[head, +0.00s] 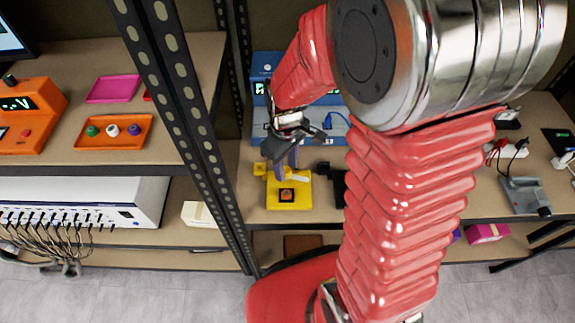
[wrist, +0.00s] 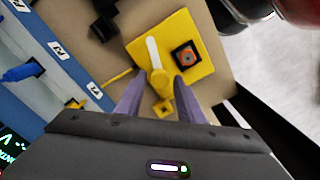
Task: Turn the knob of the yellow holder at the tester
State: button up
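The yellow holder (head: 289,199) lies flat on the shelf in front of the blue tester (head: 259,131). In the wrist view the holder (wrist: 196,48) carries a yellow knob (wrist: 160,81), a white bar (wrist: 153,52) running out from the knob, and a dark square with an orange centre (wrist: 186,59). My gripper (wrist: 155,95) is above the holder with its two purple fingers apart, one on each side of the knob. I cannot tell whether the fingers touch the knob. In the head view my gripper (head: 287,160) partly hides the holder's back part.
A black block (head: 338,188) stands right of the holder. A metal upright (head: 190,130) stands to the left, with an orange tray (head: 115,144) beyond it. A grey device (head: 525,195) and cables lie at the far right. The shelf's front edge is close to the holder.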

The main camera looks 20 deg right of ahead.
aim_at(286, 170)
jog(key=shift+o, duration=0.6)
jog(key=shift+r, duration=0.1)
notch_tip(286, 170, up, 14)
jog(key=shift+f, duration=0.25)
jog(key=shift+f, duration=0.1)
